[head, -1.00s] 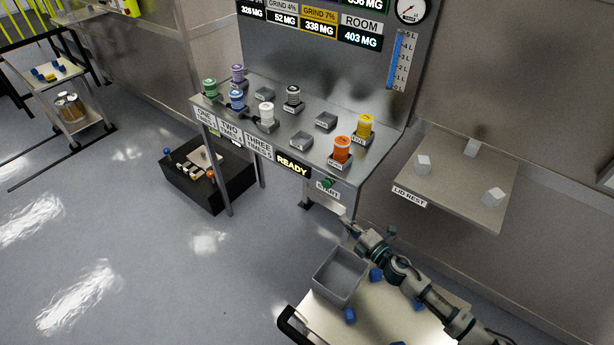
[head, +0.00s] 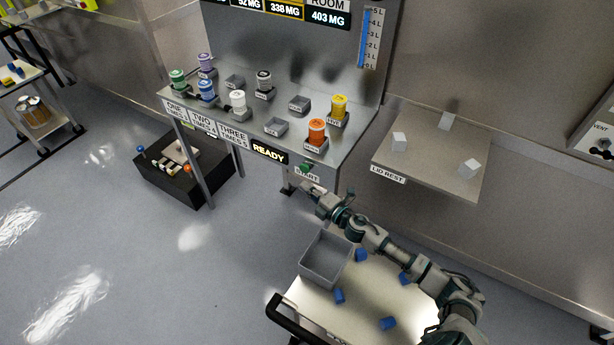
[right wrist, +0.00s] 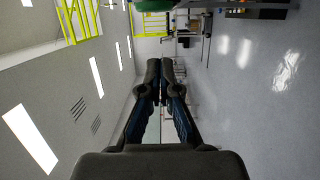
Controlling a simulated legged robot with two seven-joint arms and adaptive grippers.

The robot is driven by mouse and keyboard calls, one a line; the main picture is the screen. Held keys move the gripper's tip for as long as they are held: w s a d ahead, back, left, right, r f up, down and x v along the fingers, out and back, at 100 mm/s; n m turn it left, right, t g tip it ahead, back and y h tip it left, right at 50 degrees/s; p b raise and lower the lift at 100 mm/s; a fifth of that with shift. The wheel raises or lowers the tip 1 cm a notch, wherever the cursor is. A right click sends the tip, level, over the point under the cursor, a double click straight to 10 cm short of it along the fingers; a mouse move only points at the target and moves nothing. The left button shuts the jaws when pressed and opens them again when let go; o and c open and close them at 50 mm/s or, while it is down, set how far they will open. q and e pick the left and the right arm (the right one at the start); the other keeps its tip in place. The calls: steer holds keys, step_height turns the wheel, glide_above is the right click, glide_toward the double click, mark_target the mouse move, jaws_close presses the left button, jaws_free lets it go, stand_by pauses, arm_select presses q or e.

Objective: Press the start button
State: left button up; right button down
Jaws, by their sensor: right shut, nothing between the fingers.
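The green start button (head: 306,168) is on the front edge of the steel bench (head: 338,160), at its right end, above the START label (head: 307,177). The READY sign (head: 269,152) is lit to its left. My right gripper (head: 309,188) is just below and in front of the button, its fingers shut and empty. The head view does not show clearly whether it touches. In the right wrist view my shut fingers (right wrist: 161,98) point forward, and a green rounded thing (right wrist: 154,5), likely the button, is cut off at the top edge. My left gripper is not in view.
Several coloured canisters, including an orange one (head: 317,132), stand on the bench. A cart (head: 345,306) with a grey bin (head: 325,262) and blue pieces is below my right arm. The lid rest shelf (head: 440,165) is at the right.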

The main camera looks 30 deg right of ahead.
mark_target(304, 169)
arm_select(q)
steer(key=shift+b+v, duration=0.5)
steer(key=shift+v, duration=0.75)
arm_select(e)
steer(key=w, duration=0.1)
steer(key=w+d, duration=0.1)
steer(key=w, duration=0.1)
steer(key=w+d, duration=0.1)
steer(key=shift+w+d, duration=0.15)
steer(key=shift+w, duration=0.15)
